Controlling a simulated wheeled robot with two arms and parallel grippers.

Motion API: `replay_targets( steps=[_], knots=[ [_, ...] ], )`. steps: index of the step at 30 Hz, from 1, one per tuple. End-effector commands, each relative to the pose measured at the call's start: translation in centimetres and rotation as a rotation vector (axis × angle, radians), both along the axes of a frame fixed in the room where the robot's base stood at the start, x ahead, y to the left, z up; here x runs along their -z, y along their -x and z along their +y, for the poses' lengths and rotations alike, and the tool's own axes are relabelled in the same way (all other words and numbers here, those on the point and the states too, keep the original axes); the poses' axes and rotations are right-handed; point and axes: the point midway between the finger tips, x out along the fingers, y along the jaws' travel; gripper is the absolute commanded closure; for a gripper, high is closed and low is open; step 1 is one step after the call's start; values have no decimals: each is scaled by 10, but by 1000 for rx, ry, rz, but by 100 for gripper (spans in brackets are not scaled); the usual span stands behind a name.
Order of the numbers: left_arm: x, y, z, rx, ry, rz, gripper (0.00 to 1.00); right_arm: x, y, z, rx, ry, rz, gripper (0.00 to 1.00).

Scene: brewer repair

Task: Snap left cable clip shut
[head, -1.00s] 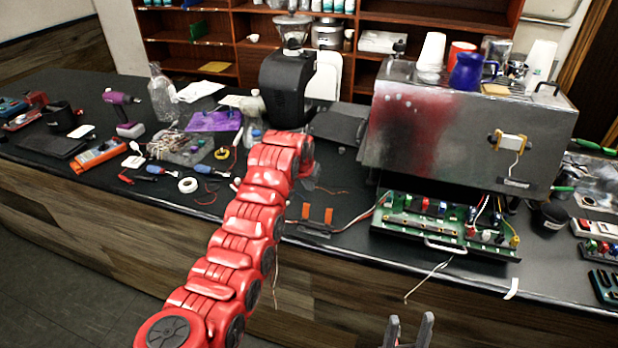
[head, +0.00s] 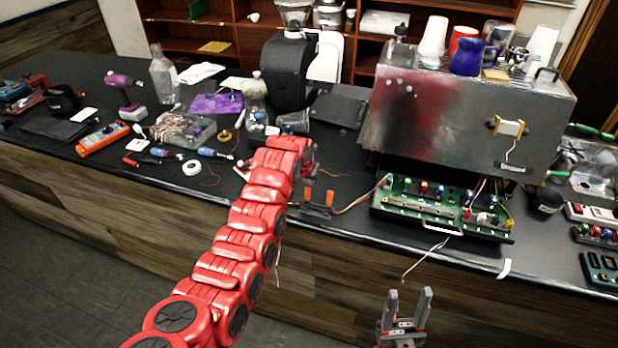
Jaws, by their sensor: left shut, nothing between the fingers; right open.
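Two small orange upright tabs, which look like the cable clips, stand on the dark counter near its front edge. The left one (head: 308,195) is beside my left arm and the right one (head: 329,198) is next to it. Whether the left clip is open or closed is too small to tell. A cable (head: 358,201) runs from the clips to the brewer's open tray. My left gripper (head: 309,178), at the end of the red arm, is just above the left clip, shut and empty, largely hidden by the arm. My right gripper (head: 409,296) is open and empty in front of the counter.
The metal brewer (head: 465,112) stands to the right, with a green circuit board tray (head: 440,212) pulled out below it. A loose wire (head: 425,258) hangs over the counter edge. Tools and a black grinder (head: 287,72) stand at left and behind.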

Motion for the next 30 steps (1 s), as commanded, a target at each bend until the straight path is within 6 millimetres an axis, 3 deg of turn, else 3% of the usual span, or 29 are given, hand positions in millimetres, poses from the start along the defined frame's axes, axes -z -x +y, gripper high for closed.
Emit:
replay_targets(
  steps=[30],
  knots=[
    [1,4,1,1,21,-63,100,12,0,0,0,0,0,47]
  ],
)
